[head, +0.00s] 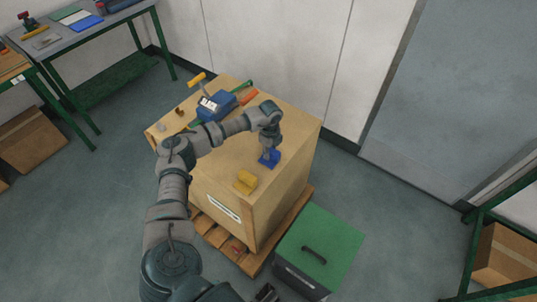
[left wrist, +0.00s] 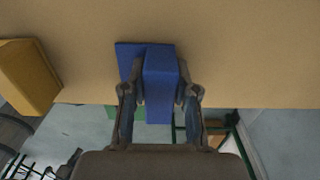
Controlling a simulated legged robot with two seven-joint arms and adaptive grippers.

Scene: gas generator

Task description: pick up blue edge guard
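The blue edge guard (head: 269,158) is at the right front edge of the top of the large wooden crate (head: 215,175). In the left wrist view the guard (left wrist: 160,85) is a blue angled piece at the crate's edge, between my two fingers. My left gripper (head: 268,148) reaches down onto it from above, and its fingertips (left wrist: 161,90) lie close along both sides, seemingly shut on it. The guard still appears to rest at the crate edge.
A yellow edge guard (head: 245,182) sits on the crate's front edge, left of the blue one. A blue tool (head: 216,106) and several small items lie farther back on the crate. A green-lidded box (head: 318,248) stands on the floor at right. A workbench (head: 75,35) is at back left.

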